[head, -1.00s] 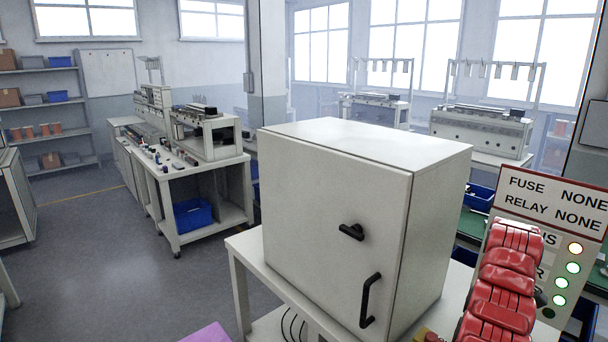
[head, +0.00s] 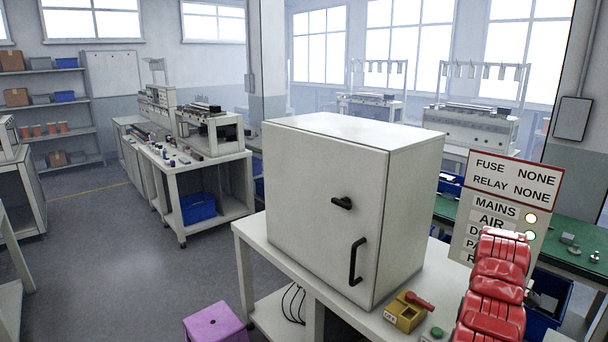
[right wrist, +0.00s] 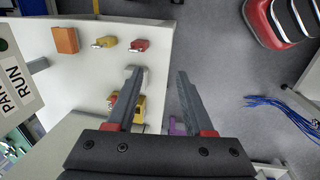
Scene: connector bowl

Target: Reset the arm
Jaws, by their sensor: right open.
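My right gripper (right wrist: 159,72) is open in the right wrist view, its two dark fingers apart with nothing between them. In the head view my red-covered right arm rises at the lower right, in front of the status board, and its gripper does not show there. My left arm and gripper are not in the head view. A closed grey cabinet (head: 325,210) with black handles stands on a white table (head: 250,236), left of my right arm.
The status board (head: 514,185) reads FUSE NONE, RELAY NONE. A yellow box (head: 405,313) with a red lever sits by the cabinet. A purple stool (head: 214,328) stands on the floor. Blue cables (right wrist: 278,105) lie on the floor. Open floor lies left of the table.

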